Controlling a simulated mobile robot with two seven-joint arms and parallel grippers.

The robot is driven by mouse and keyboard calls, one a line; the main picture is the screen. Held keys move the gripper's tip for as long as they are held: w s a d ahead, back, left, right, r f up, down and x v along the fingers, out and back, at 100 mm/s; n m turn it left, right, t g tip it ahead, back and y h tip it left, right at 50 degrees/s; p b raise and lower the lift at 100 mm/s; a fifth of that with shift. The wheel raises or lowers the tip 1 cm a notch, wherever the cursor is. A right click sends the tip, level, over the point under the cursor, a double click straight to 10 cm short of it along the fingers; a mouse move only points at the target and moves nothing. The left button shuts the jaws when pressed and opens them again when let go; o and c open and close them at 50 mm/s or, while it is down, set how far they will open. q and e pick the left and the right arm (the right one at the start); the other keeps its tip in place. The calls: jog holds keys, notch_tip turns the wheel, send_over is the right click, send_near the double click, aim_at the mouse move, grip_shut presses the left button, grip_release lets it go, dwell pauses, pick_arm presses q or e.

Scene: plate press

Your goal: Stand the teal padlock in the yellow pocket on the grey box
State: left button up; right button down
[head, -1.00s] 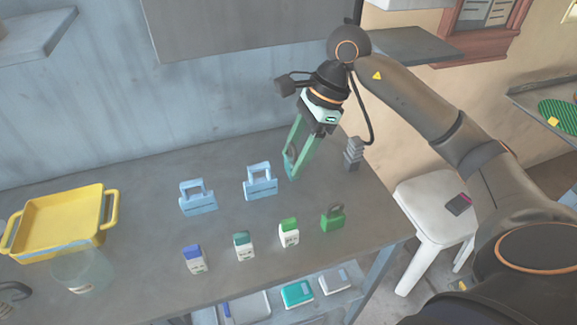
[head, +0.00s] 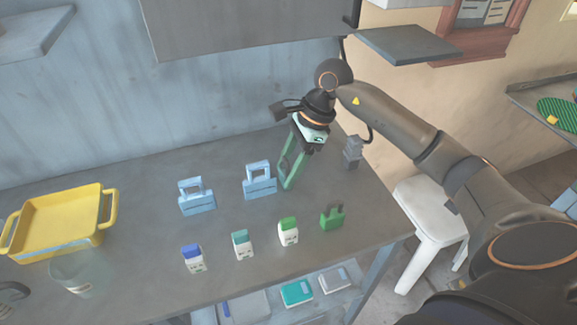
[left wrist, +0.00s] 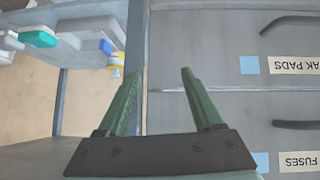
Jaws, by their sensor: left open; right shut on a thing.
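My right gripper (head: 288,178) is low over the workbench, just right of a light blue piece with a loop handle (head: 260,184). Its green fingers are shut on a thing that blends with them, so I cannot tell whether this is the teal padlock. A green piece (head: 332,218) with two upright prongs stands to the right on the bench. I cannot make out the yellow pocket or the grey box in the head view. My left gripper (left wrist: 159,75) is open and empty in the left wrist view, in front of grey drawers (left wrist: 220,110).
A second light blue piece (head: 197,197) and small white blocks with blue (head: 192,259), teal (head: 243,245) and green (head: 288,231) tops stand on the bench (head: 140,225). A yellow tray (head: 107,208) and clear cup (head: 75,275) are left. A grey stack (head: 352,152) stands behind.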

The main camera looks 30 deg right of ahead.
jog(key=shift+c, duration=1.3)
grip_release()
